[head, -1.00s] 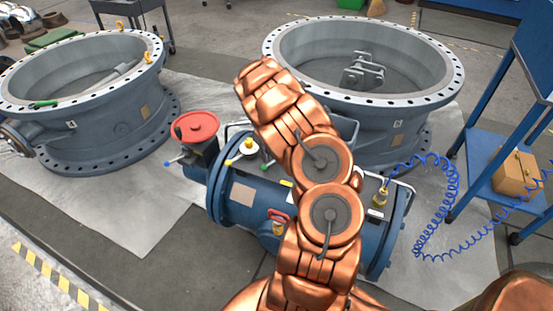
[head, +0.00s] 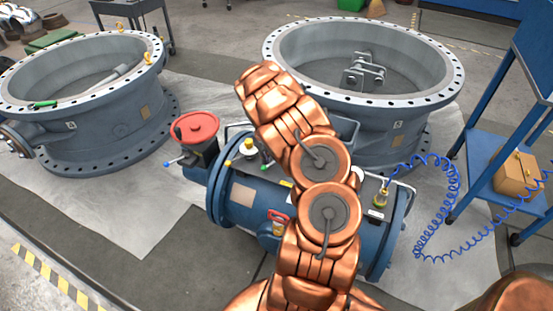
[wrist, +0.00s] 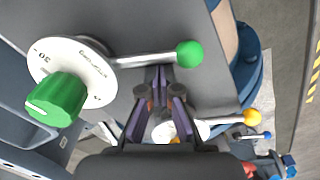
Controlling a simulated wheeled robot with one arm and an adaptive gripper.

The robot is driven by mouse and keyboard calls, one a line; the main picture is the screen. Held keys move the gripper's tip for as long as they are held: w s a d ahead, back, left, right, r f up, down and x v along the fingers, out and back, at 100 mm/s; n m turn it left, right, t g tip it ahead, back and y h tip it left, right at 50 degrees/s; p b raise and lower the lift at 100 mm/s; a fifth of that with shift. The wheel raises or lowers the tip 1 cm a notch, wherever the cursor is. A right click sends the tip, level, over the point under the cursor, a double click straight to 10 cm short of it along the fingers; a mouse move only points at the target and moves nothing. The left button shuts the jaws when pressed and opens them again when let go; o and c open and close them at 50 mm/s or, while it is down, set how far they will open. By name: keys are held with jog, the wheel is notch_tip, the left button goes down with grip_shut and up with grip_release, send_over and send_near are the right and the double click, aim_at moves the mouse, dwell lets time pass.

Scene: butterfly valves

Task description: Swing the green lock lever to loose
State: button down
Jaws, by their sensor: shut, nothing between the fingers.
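The green lock lever is a silver rod with a green ball (wrist: 189,54) in the wrist view. It points right from a white dial (wrist: 75,68) that bears a green knob (wrist: 57,99). My gripper (wrist: 159,76) is shut and empty. Its fingertips lie just below the rod in the picture, between dial and ball. I cannot tell whether they touch it. In the head view my copper arm hides the gripper and the green lever on the blue cylinder unit (head: 241,196).
A yellow-ball lever (wrist: 250,117) and a blue-ball lever (wrist: 267,134) lie to the lower right. In the head view are a red handwheel (head: 196,127), two large grey valve bodies (head: 70,150) (head: 398,140), a coiled blue hose (head: 433,250) and a blue cart (head: 480,160).

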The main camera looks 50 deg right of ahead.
jog(key=shift+s+a+r, duration=0.1)
jog(key=shift+s+r, duration=0.05)
jog(key=shift+s, duration=0.05)
